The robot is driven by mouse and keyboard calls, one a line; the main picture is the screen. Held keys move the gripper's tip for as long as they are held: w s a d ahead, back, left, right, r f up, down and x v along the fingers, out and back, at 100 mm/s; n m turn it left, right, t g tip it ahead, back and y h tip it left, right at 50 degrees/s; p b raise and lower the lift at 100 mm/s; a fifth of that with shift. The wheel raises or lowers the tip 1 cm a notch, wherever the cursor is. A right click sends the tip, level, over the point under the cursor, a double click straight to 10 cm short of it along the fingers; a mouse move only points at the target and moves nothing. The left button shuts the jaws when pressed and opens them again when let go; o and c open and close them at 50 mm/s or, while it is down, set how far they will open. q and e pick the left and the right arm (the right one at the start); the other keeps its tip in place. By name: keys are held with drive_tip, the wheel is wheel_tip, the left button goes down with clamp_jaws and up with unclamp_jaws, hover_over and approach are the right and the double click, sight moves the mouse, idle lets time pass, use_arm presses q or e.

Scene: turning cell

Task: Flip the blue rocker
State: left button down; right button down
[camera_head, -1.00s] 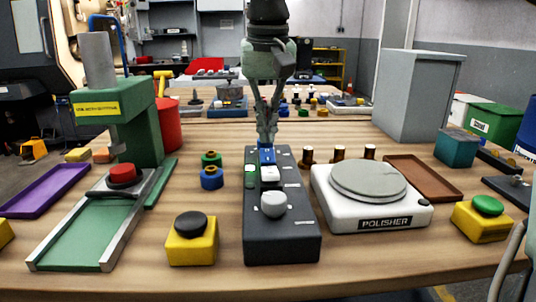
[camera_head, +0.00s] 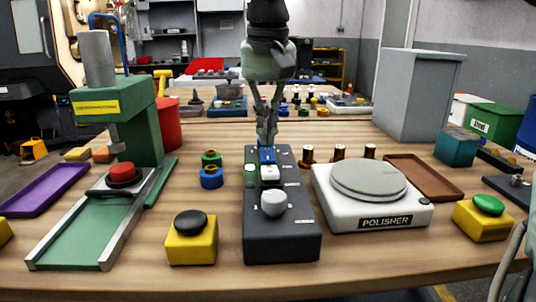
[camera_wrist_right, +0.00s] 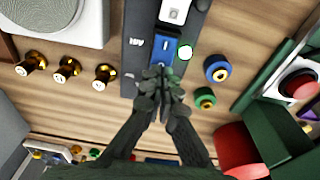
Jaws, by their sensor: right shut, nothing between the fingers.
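The blue rocker (camera_head: 267,156) sits at the far end of a dark grey control box (camera_head: 283,243) in the middle of the table. It also shows in the right wrist view (camera_wrist_right: 167,47), just ahead of the fingertips. My right gripper (camera_head: 267,142) is shut and empty, pointing down at the far end of the box. In the right wrist view its fingertips (camera_wrist_right: 158,74) are at the near edge of the rocker; I cannot tell whether they touch it. My left gripper is not in view.
A yellow box with a black button (camera_head: 191,239) is at front left.

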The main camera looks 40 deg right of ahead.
sight(267, 149)
drive_tip(key=shift+f+b, duration=0.45)
drive_tip(key=shift+f, duration=0.4)
drive_tip(key=shift+s, duration=0.1)
wheel_tip(267, 149, up, 3)
drive_tip(key=p, duration=0.2)
drive_tip(key=shift+f+p, duration=0.15)
drive_tip(key=shift+p, duration=0.15)
drive_tip(key=shift+r+p, duration=0.55)
drive_tip(key=shift+r, duration=1.6)
